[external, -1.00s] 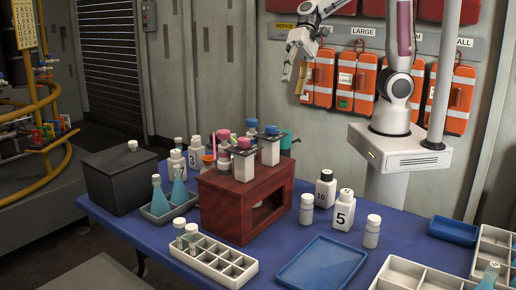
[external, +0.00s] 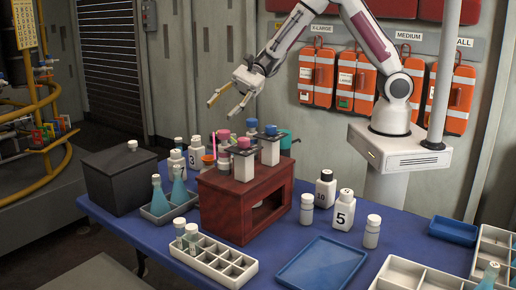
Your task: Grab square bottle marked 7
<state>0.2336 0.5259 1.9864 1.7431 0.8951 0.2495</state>
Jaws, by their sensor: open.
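The square white bottle marked 7 (external: 177,163) stands at the far left of the blue table, behind the blue flasks. A white bottle marked 3 (external: 195,156) stands close to its right. My gripper (external: 224,108) is open and empty. In the picture it is above and to the right of the bottle marked 7, over the back of the table, with its fingers pointing down and left.
A red-brown wooden stand (external: 229,208) bearing several bottles is right of the bottle marked 7. A black box (external: 125,182) is to its left. Flasks stand in a grey tray (external: 165,213) in front. Bottles marked 10 (external: 326,188) and 5 (external: 341,213) stand further right.

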